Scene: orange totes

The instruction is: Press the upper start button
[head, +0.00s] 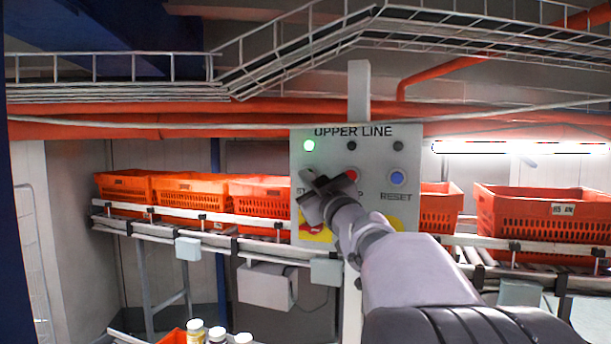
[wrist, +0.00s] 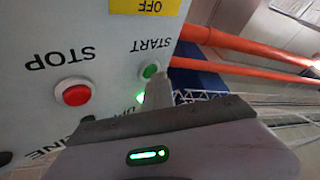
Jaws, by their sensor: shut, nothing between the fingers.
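The grey control panel (head: 378,213) is headed "UPPER LINE" in the head view. The green START button (wrist: 150,71) shows in the wrist view, where the panel appears upside down. My gripper (head: 308,177) is shut and empty in front of the panel's left side, hiding the START button in the head view. In the wrist view, the fingertips of my gripper (wrist: 156,80) overlap the button's lower edge; I cannot tell whether they touch it. A green lamp (head: 309,146) is lit at the panel's upper left.
The red STOP button (wrist: 75,95) and the blue RESET button (head: 397,178) are beside START. A red and yellow control (head: 313,232) sits below, partly covered by my arm. Orange totes (head: 191,193) stand on the conveyor behind. Cable trays (head: 290,50) run overhead.

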